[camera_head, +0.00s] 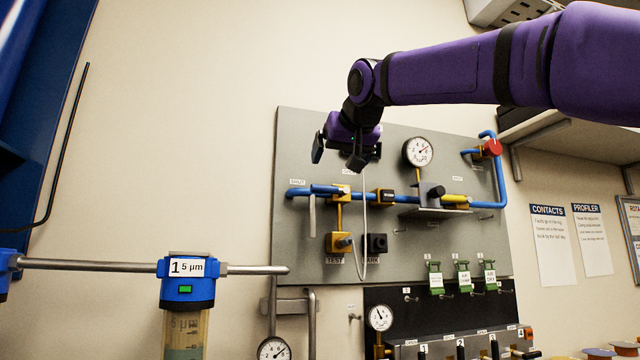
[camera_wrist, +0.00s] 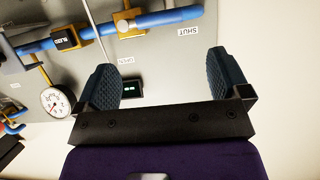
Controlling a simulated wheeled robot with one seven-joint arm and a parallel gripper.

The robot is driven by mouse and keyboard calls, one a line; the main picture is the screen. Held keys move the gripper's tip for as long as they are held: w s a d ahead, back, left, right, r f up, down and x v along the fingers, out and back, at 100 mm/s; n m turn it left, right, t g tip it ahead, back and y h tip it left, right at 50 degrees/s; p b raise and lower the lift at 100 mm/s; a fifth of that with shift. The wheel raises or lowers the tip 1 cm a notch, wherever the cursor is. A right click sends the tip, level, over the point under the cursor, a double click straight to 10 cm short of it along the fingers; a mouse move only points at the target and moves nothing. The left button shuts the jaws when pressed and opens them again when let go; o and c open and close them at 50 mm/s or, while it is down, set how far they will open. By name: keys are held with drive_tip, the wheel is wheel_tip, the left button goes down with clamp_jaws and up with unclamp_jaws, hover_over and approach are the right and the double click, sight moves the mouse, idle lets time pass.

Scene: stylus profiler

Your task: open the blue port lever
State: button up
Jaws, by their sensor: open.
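A grey panel (camera_head: 390,260) on the wall carries a blue pipe (camera_head: 328,190), which also shows at the top of the wrist view (camera_wrist: 160,20). A pale lever (camera_head: 312,216) hangs straight down from the pipe's left part, below a SHUT label (camera_head: 297,182). I cannot tell surely whether it is the blue port lever. My gripper (camera_head: 338,153) is in front of the panel, above the pipe and apart from it in the picture. In the wrist view my gripper (camera_wrist: 162,78) has its fingers wide apart, with nothing between them. The lever is not clear there.
A thin white hose (camera_head: 364,235) hangs in a loop down the panel. A round gauge (camera_head: 418,152) and a red knob (camera_head: 492,148) are to the right. A filter housing (camera_head: 188,284) on a grey pipe stands lower left. The wall left of the panel is bare.

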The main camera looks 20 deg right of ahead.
sight(324, 189)
drive_tip(key=x, duration=0.9)
drive_tip(key=shift+w+f, duration=0.1)
drive_tip(key=shift+w, duration=0.05)
drive_tip(key=c, duration=1.3)
